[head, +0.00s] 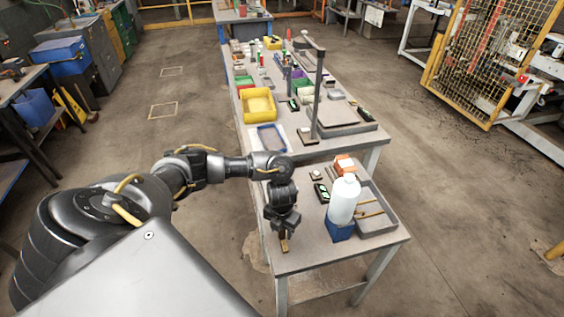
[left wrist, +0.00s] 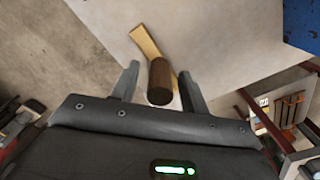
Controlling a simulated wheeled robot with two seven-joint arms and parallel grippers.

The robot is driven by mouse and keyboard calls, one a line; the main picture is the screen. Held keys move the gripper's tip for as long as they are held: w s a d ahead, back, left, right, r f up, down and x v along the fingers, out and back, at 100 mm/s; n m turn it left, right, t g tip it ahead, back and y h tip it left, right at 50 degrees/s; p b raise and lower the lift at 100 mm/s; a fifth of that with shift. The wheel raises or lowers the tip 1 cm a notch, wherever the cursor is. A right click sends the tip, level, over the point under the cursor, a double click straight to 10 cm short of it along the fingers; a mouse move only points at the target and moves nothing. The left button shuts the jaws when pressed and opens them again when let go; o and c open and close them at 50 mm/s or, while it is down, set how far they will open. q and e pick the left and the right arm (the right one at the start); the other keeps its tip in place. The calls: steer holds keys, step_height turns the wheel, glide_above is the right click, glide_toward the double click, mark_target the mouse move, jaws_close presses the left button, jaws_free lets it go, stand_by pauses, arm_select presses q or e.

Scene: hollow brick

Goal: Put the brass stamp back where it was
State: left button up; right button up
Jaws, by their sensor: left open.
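My left gripper (head: 283,235) points down over the near table (head: 310,254), close to its left edge. In the left wrist view its two fingers (left wrist: 160,84) stand apart, on either side of a dark brown cylinder (left wrist: 160,78), which looks like the handle of the brass stamp. I see gaps beside it. A tan, brass-coloured strip (left wrist: 149,39) shows just behind the cylinder; I cannot tell whether they are joined. In the head view a small brownish-gold piece (head: 284,244) shows under the fingertips. My right gripper is out of view.
The table's front left is mostly clear.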

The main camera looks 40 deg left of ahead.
arm_select(q)
steer(key=shift+r+p, duration=0.25)
steer(key=shift+p, duration=0.05)
step_height(320, 180, up, 12)
steer(key=p, duration=0.1)
steer(key=shift+d+f, duration=0.1)
steer(key=shift+f, duration=0.05)
stand_by(0.5)
